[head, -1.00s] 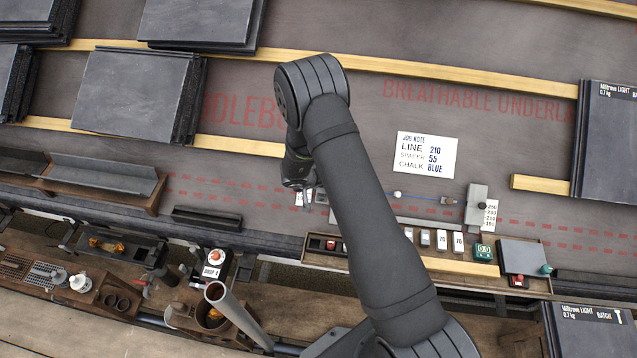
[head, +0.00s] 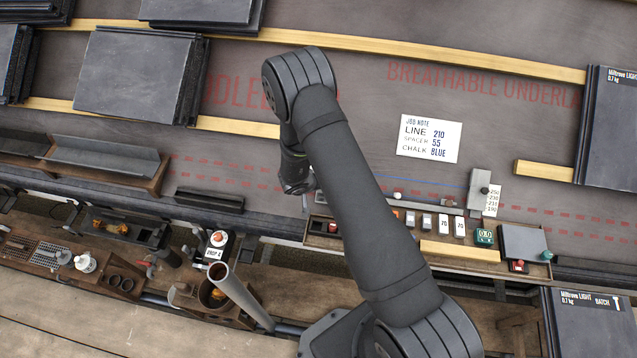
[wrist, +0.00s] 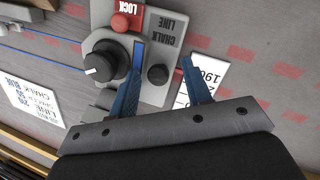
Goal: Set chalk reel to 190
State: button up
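In the wrist view, upside down, the grey chalk reel box (wrist: 153,25) carries the words CHALK LINE. It has a large black dial (wrist: 100,66) with a white pointer mark, a red LOCK button (wrist: 120,22) and a smaller black knob (wrist: 158,74). A white scale card (wrist: 216,76) beside it reads 190; its lower part is hidden behind a finger. My gripper (wrist: 162,66) is open, its blue fingers apart on either side of the small knob; contact cannot be told. In the head view my arm hides the reel, and the gripper tip (head: 305,200) barely shows.
A job note (head: 430,138) reads LINE 210, SPACER 55, CHALK BLUE. A grey block (head: 478,188) with its own numbered card (head: 493,200) stands right of my arm. A wooden tray (head: 460,248) holds several small parts. Slate stacks (head: 140,75) lie at the left.

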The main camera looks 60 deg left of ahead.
jog(key=shift+a+r, duration=0.1)
jog(key=shift+r, duration=0.15)
jog(key=v, duration=1.7)
jog(key=x, duration=1.7)
jog(key=shift+w, duration=0.1)
